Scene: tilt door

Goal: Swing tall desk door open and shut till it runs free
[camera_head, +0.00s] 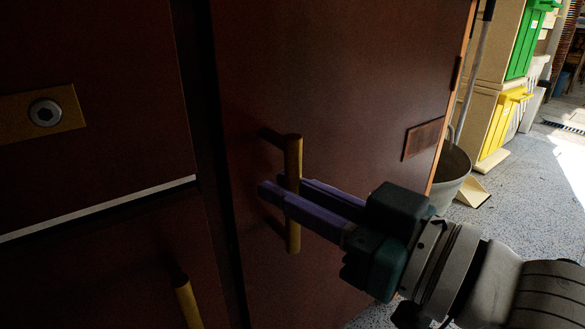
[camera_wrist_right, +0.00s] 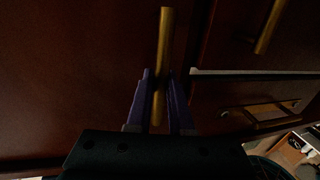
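The tall desk door (camera_head: 345,75) is a dark red-brown panel with a vertical brass bar handle (camera_head: 293,160) near its left edge. A dark strip runs between it and the panels on the left; I cannot tell whether the door stands slightly ajar. My right gripper (camera_head: 277,188) reaches in from the right, its purple fingers on either side of the handle and close against it. In the right wrist view the handle (camera_wrist_right: 164,40) runs between the two fingertips (camera_wrist_right: 160,80). My left gripper is not in view.
A drawer front with a brass lock plate (camera_head: 70,113) is at left, another brass handle (camera_head: 186,300) below it. A grey bucket (camera_head: 453,175) stands beyond the door's right edge, near yellow (camera_head: 502,120) and green bins (camera_head: 525,40). Speckled floor (camera_head: 535,190) is open at right.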

